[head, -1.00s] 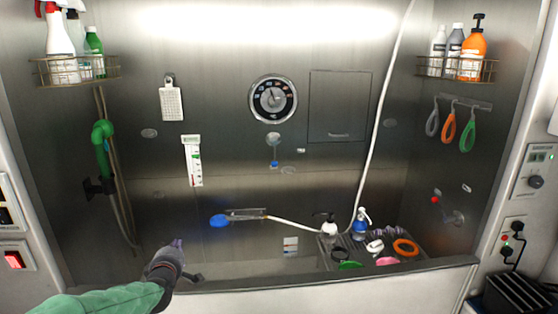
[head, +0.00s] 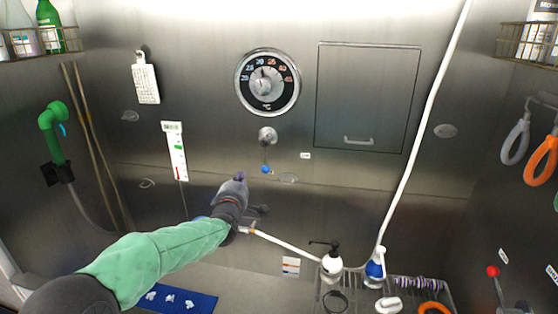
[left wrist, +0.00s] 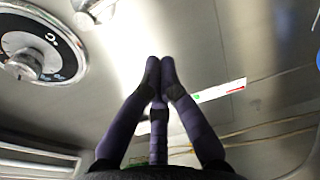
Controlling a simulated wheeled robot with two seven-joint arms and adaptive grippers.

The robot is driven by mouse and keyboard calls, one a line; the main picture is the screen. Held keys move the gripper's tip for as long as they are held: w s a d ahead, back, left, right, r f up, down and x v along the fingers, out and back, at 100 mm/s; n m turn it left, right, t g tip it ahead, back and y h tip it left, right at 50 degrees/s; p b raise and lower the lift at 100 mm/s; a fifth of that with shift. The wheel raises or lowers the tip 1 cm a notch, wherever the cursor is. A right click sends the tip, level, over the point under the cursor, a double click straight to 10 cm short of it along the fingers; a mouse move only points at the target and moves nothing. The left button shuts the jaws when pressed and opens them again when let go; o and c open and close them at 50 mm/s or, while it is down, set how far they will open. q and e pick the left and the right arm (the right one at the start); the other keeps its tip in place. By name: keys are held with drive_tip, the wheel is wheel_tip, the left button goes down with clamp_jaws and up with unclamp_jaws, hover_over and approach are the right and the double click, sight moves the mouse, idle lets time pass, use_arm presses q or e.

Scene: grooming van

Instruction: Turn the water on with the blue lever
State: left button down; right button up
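The blue lever (head: 265,169) hangs straight down from a round chrome mount (head: 267,135) on the steel back wall, below the dial. My left gripper (head: 240,177) is just left of and slightly below the lever's blue tip in the head view, with a visible gap in the picture. Its depth from the wall is hard to tell. In the left wrist view my left gripper's fingertips (left wrist: 160,66) meet, with nothing visible between them. A chrome fitting, likely the lever mount (left wrist: 90,12), shows at that view's top left. The lever's blue tip is not clear there. My right gripper is out of view.
The temperature dial (head: 267,83) is above the lever, with a closed hatch (head: 366,99) to its right. A white hose (head: 432,105) runs down the wall. A bottle rack (head: 445,287) is lower right. A red-tipped lever (head: 493,271) is on the right wall.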

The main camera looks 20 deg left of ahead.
sight(266, 154)
use_arm(q)
drive_tip(key=shift+s, duration=0.1)
idle(0.3)
drive_tip(key=shift+w+d+b, duration=0.15)
drive_tip(key=shift+w+b, duration=0.2)
drive_tip(key=shift+w, duration=4.4)
